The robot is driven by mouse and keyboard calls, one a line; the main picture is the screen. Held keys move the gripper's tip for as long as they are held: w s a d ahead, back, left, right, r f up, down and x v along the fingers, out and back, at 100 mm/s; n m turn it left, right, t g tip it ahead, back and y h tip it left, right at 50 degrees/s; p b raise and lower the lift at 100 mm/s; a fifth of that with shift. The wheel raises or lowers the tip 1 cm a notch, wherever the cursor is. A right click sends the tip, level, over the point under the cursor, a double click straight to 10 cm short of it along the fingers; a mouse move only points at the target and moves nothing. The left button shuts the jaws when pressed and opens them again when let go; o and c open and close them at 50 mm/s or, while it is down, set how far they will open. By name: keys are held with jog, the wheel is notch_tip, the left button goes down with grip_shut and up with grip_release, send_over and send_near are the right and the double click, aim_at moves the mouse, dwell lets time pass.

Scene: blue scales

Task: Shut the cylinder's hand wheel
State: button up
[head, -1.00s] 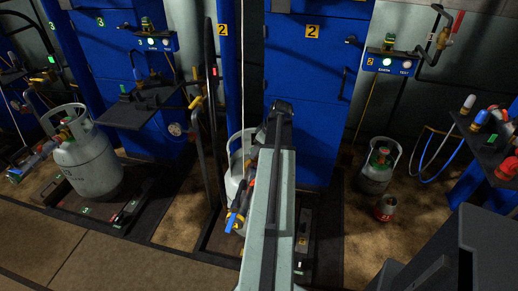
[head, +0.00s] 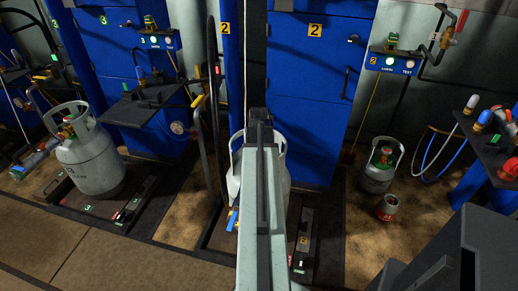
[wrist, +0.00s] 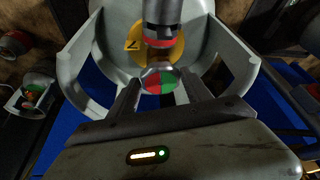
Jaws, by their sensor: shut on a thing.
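The cylinder (head: 235,186) is pale grey-white and stands on the platform of station 2, largely hidden behind my arm in the head view. In the wrist view its open collar (wrist: 78,68) surrounds the hand wheel (wrist: 160,74), which is round with red and green sectors. My gripper (wrist: 161,90) is shut on the hand wheel, with one dark finger at each side of it. The head view hides my fingertips and the wheel. A silver cylindrical part (wrist: 162,20) with a red band is just beyond the wheel, above a yellow disc (wrist: 120,42) marked with a number.
A black post (head: 213,100) with a yellow handle stands left of the cylinder. Another grey cylinder (head: 92,165) stands on the left platform. A small grey cylinder (head: 377,172) and a red canister (head: 388,208) stand on the floor at right. Blue cabinets (head: 310,100) close off the back.

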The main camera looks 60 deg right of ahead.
jog(key=m, duration=0.1)
jog(key=m+g, duration=0.1)
jog(key=m, duration=0.1)
jog(key=m+g, duration=0.1)
jog(key=m, duration=0.1)
jog(key=shift+w+a+h, duration=0.15)
jog(key=shift+w+h, duration=0.15)
jog(key=shift+w, duration=0.1)
jog(key=m, duration=0.1)
jog(key=m+g, duration=0.1)
jog(key=m, duration=0.3)
jog(key=shift+w+g, duration=0.3)
jog(key=shift+g, duration=0.1)
jog(key=m, duration=0.1)
jog(key=m+g, duration=0.1)
jog(key=m, duration=0.1)
jog(key=m+y, duration=0.1)
jog(key=shift+w+d+m+g, duration=0.2)
jog(key=shift+w+m+g, duration=0.05)
jog(key=shift+m+g, duration=0.05)
jog(key=shift+w+d+m+g+y, duration=0.1)
jog(key=shift+m+g+y, duration=0.4)
jog(key=shift+m, duration=1.4)
jog(key=o, duration=1.4)
jog(key=shift+c, duration=0.2)
